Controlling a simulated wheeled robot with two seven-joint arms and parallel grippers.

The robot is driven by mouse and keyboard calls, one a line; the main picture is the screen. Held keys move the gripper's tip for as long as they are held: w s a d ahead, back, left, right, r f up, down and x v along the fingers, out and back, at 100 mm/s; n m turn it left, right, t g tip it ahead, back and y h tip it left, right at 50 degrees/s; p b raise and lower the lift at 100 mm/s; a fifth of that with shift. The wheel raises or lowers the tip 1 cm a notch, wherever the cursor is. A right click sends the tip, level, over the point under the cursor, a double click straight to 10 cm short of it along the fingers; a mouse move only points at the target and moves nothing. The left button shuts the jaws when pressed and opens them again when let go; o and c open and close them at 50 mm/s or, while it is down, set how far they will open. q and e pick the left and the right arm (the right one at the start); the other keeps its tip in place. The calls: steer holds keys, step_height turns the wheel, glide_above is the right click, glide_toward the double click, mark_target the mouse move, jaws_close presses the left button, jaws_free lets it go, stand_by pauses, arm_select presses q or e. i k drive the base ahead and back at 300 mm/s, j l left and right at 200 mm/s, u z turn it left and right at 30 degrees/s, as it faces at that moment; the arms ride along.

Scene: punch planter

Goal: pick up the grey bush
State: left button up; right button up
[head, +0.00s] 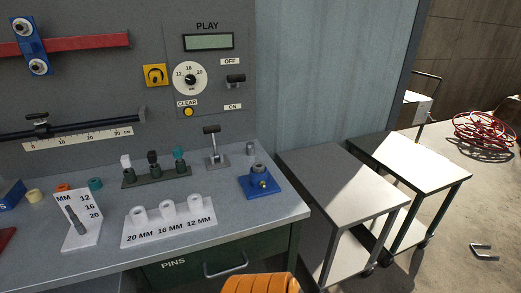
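A small grey cylinder that looks like the grey bush (250,148) stands upright on the workbench. It is near the back edge, right of the small lever stand and behind the blue fixture. Nothing is touching it. Neither of my grippers can be made out in the head view. An orange ribbed part shows at the bottom edge, and I cannot tell what it belongs to.
The blue fixture (259,181) sits at the bench's right end, with the lever stand (215,150) to its left. A white block with three holders (168,220) stands in front. Beige (35,196) and teal (96,184) rings lie left. Two carts (345,182) stand right.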

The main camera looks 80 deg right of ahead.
mark_target(259, 169)
steer(key=z, duration=2.6)
